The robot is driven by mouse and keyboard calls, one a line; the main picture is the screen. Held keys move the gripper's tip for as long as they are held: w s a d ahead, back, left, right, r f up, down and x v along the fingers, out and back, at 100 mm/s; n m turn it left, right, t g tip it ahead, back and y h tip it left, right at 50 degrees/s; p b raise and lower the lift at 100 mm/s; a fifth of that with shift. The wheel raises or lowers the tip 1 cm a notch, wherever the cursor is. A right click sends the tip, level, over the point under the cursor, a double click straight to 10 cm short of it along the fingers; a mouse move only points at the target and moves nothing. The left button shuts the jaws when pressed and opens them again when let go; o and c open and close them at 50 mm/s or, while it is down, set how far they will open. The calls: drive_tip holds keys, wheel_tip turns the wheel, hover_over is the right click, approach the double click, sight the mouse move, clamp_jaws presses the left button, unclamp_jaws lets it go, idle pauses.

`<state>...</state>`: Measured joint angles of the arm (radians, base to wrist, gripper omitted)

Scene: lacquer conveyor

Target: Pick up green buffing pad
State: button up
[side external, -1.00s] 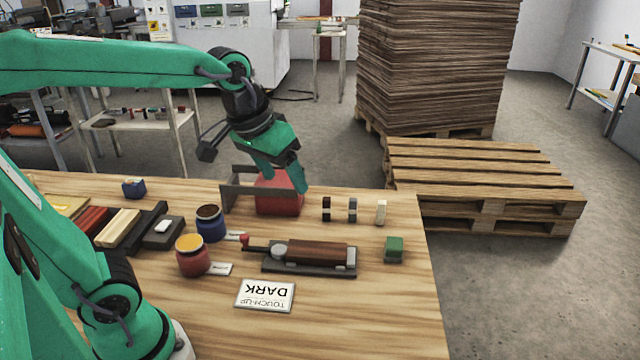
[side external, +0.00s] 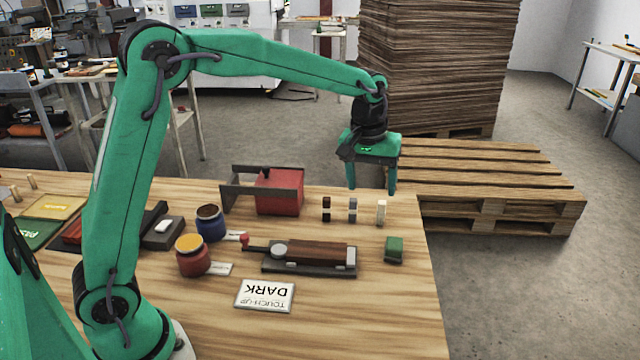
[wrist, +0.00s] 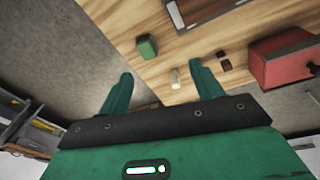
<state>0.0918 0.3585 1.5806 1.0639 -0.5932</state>
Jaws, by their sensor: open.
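The green buffing pad (side external: 394,249) is a small green block with a darker underside, lying on the wooden table near its right edge. It also shows in the wrist view (wrist: 146,47), beyond and between my fingertips. My gripper (side external: 372,190) is open and empty, pointing down above the table's back right corner. It is behind the pad and higher than it, apart from it. In the wrist view, my gripper (wrist: 161,80) has its two fingers spread wide with nothing between them.
Several small upright blocks, one of them cream (side external: 381,212), stand just behind the pad. A red box (side external: 279,192) is at the back. A dark tool with a brown block (side external: 317,252) lies left of the pad. Pallets (side external: 470,165) stand beyond the table.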

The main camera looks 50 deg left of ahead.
drive_tip(key=n+g, duration=0.2)
hover_over(395, 243)
wheel_tip(395, 243, down, 12)
drive_tip(key=shift+w+d+r, duration=0.1)
drive_tip(key=shift+w+r, duration=0.05)
drive_tip(key=shift+f, duration=1.3)
drive_tip(key=shift+f, duration=2.55)
drive_tip(key=c, duration=1.1)
drive_tip(key=shift+o, duration=0.2)
